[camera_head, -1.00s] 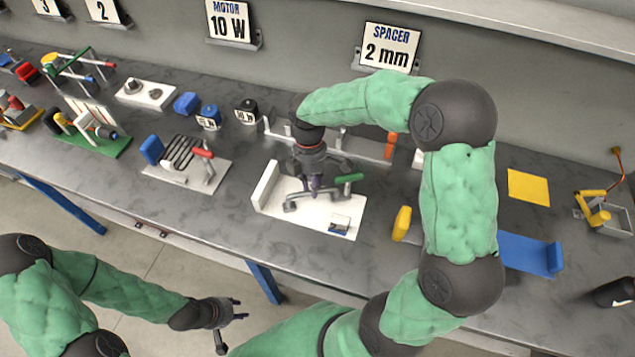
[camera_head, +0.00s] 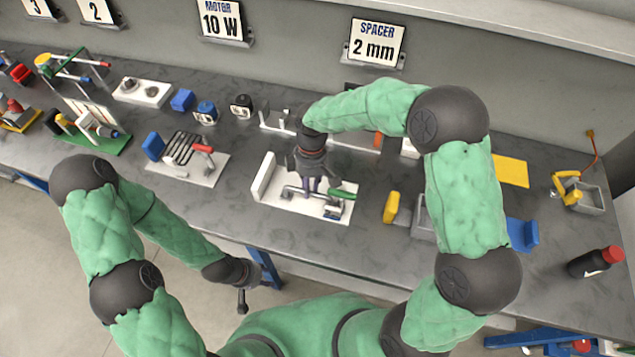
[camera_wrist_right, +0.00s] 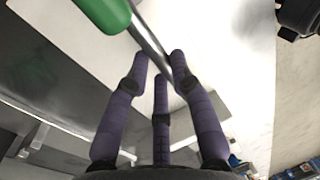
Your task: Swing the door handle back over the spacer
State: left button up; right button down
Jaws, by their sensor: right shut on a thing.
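The door handle, with a green grip (camera_head: 342,194) and a metal rod, is on a white fixture (camera_head: 268,178) on the bench. In the right wrist view the green grip (camera_wrist_right: 105,12) is at the upper left, with the rod (camera_wrist_right: 150,40) running down between my fingers. My right gripper (camera_head: 310,190) is shut on the rod; it also shows in the wrist view (camera_wrist_right: 160,70). A small metallic block with blue, possibly the spacer (camera_head: 333,212), sits by the grip and is partly hidden. My left gripper (camera_head: 243,292) hangs in front of the bench, its fingers unclear.
A spacer sign reading 2 mm (camera_head: 374,41) is on the wall. A yellow block (camera_head: 391,207) stands to the right, and a dark red-capped bottle (camera_head: 597,262) at far right.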

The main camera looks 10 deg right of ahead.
dwell(0.4)
jog(key=c, duration=1)
grip_release()
jog(key=shift+c, duration=0.2)
notch_tip(320, 180, up, 12)
jog(key=w+d, duration=0.1)
jog(key=w, duration=0.1)
jog(key=shift+f, duration=0.15)
